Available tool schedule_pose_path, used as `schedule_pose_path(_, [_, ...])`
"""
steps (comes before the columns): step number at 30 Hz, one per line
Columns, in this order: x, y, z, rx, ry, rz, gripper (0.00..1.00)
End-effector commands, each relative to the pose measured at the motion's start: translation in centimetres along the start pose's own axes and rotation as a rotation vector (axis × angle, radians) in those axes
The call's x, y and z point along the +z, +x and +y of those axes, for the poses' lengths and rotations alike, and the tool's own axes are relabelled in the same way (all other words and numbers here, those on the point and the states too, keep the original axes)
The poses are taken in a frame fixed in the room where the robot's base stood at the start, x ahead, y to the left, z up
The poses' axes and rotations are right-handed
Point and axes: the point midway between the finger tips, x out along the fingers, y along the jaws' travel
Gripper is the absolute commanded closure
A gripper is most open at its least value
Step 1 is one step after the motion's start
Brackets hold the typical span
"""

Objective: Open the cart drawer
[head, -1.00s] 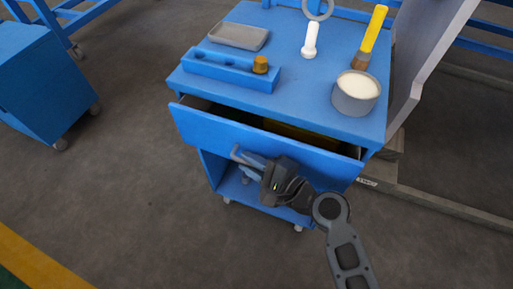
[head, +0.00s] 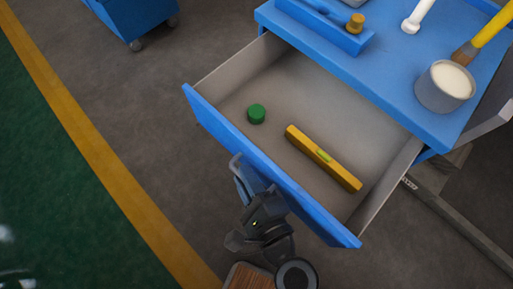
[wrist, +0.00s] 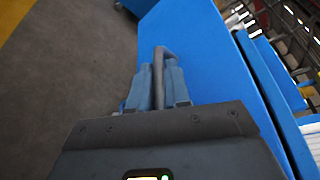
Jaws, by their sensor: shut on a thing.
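The blue cart (head: 385,75) stands at the upper right in the head view. Its drawer (head: 285,175) is pulled well out, and its grey inside is in plain sight. A green round piece (head: 256,114) and a yellow spirit level (head: 323,158) lie in it. My gripper (head: 258,195) is at the outer side of the drawer's blue front. In the wrist view my gripper (wrist: 158,85) is shut on the grey bar handle (wrist: 159,62), with a finger on each side of it. The blue drawer front (wrist: 205,60) fills the middle of that view.
A pot of white stuff (head: 445,87), a yellow-handled brush (head: 482,38), a white piece (head: 416,17) and a blue block with a brass knob (head: 325,24) stand on the cart top. Another blue cart (head: 133,18) is at the upper left. The floor left of the drawer is clear.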

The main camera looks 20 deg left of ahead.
Motion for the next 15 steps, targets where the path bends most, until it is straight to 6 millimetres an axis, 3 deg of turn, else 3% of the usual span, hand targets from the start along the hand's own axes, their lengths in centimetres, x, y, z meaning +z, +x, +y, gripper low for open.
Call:
schedule_pose_path(13, [0.18,-0.19,0.31,0.001,0.0,0.003,1.0])
schedule_pose_path(14, [0.18,-0.19,0.31,0.001,0.0,0.003,0.82])
schedule_pose_path(15, [0.18,-0.18,0.31,0.001,0.0,0.003,0.78])
